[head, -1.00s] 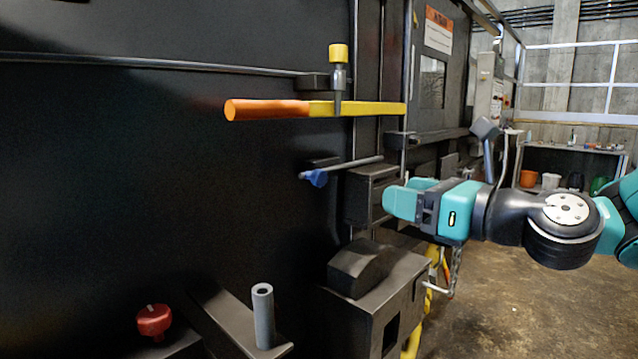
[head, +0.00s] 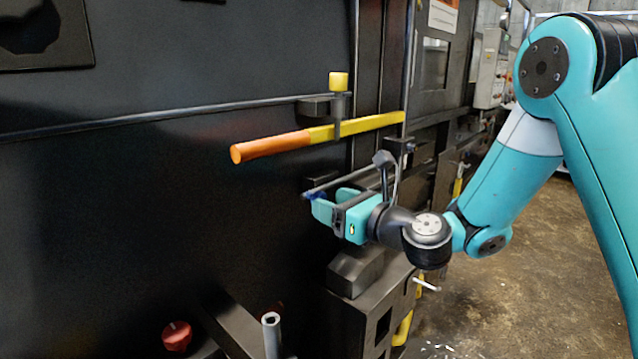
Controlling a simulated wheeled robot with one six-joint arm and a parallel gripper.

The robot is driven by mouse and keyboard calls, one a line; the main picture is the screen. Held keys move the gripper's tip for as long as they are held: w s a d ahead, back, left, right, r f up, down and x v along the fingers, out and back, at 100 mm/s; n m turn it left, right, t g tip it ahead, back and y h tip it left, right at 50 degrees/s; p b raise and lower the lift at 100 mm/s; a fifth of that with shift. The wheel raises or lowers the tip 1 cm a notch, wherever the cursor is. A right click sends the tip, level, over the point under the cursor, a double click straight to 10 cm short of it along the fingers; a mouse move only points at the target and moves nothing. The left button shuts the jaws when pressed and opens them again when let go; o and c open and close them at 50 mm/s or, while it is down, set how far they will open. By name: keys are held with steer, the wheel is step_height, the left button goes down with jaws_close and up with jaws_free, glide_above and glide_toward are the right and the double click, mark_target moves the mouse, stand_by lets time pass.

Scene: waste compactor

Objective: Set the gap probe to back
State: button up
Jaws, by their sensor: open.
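The likely gap probe is a thin grey rod (head: 343,180) with a small blue knob, mounted on the dark machine wall below the orange and yellow bar. My gripper (head: 326,202) is open, with its teal fingers pointing left at the knob end. The blue knob is mostly hidden by the fingers; only a dark blue bit shows near their tips. I cannot tell whether the fingers touch it or straddle it.
The orange and yellow bar (head: 285,142) juts out just above my gripper, with a yellow-capped pin (head: 338,82). A dark block (head: 355,272) lies below. A red knob (head: 177,336) and grey tube (head: 271,334) are at lower left. Open floor is at right.

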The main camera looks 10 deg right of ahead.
steer(key=shift+p+x, duration=0.6)
steer(key=shift+x, duration=1.35)
